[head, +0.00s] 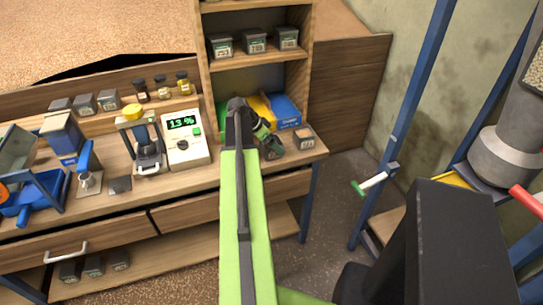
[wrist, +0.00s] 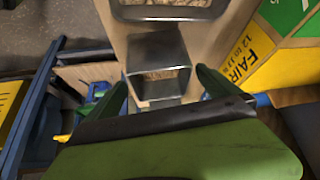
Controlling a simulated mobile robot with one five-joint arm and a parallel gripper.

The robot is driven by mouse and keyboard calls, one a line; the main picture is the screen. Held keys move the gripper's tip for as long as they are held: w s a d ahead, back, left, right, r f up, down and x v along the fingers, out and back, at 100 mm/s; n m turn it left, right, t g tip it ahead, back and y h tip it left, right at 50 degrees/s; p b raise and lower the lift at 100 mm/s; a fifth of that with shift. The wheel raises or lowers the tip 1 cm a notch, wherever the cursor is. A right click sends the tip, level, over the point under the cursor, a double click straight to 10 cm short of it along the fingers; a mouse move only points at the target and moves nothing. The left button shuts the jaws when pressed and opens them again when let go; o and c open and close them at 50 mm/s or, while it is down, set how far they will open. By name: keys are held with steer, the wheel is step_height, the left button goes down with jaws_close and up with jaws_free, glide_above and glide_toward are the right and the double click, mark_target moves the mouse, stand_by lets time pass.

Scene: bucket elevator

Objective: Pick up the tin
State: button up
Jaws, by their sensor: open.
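A small square metal tin (wrist: 157,52) with an open top and pale grain inside stands in the middle of the wrist view. My gripper (wrist: 162,88) is open, with one green finger to each side of the tin's near end. Whether the fingers touch it I cannot tell. In the head view my gripper (head: 268,138) is over the right end of the bench, and a dark tin (head: 274,152) shows just beyond its tips, partly hidden. Another tin (head: 304,138) with a brownish top stands to the right; a wider metal rim with grain (wrist: 170,10) shows at the wrist view's top.
Yellow and blue boxes (head: 285,108) stand behind my gripper under the shelf. Labelled tins (head: 254,42) line the shelf above. A blue frame post (head: 405,115) stands right of the bench.

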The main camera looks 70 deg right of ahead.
steer(key=c, duration=1.7)
steer(key=shift+c, duration=0.2)
steer(key=shift+r+p, duration=0.5)
steer(key=shift+p, duration=0.2)
steer(key=s+a+r+p, duration=0.7)
steer(key=s+r+p, duration=0.2)
steer(key=r+p, duration=0.1)
steer(key=shift+a, duration=0.15)
